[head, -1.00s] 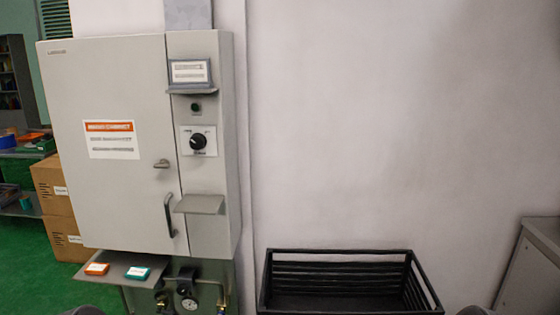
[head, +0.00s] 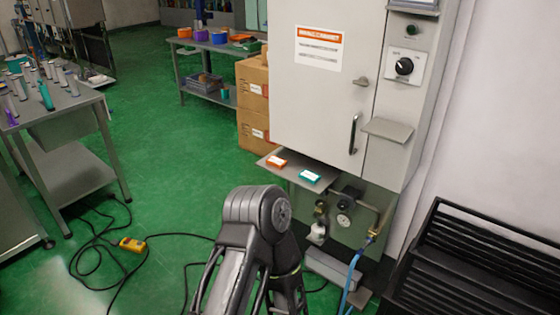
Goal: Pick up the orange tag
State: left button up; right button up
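The orange tag (head: 276,162) lies flat on a small grey shelf (head: 267,157) below the cabinet door. A teal tag (head: 311,176) lies to its right on the same shelf. Both have white labels. One of my arms rises from the bottom middle, below and in front of the shelf, apart from the tags. Only its dark links show, and I cannot tell which arm it is. Neither gripper's fingers show in the head view.
The grey cabinet (head: 312,95) has a handle, a knob and a small ledge (head: 387,130). Pipes and a gauge (head: 343,219) sit under the shelf. A black slatted crate (head: 478,262) is at the right. Cables and a yellow pendant (head: 132,244) lie on the green floor. A workbench (head: 75,160) stands left.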

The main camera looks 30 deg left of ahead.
aim_at(274, 160)
jog(key=i+j+z, duration=0.15)
jog(key=j, duration=0.2)
jog(key=i+j+z, duration=0.25)
jog(key=j, duration=0.45)
jog(key=j+z, duration=0.15)
jog(key=j, duration=0.3)
jog(key=k+j+z, duration=0.15)
jog(key=j, duration=0.25)
jog(key=k+j+z, duration=0.2)
jog(key=j, duration=0.25)
jog(key=j+z, duration=0.15)
jog(key=j, duration=0.3)
jog(key=k+j+z, duration=0.15)
jog(key=j, duration=0.2)
jog(key=k+j+z, duration=0.15)
jog(key=j, duration=0.25)
jog(key=k, duration=0.05)
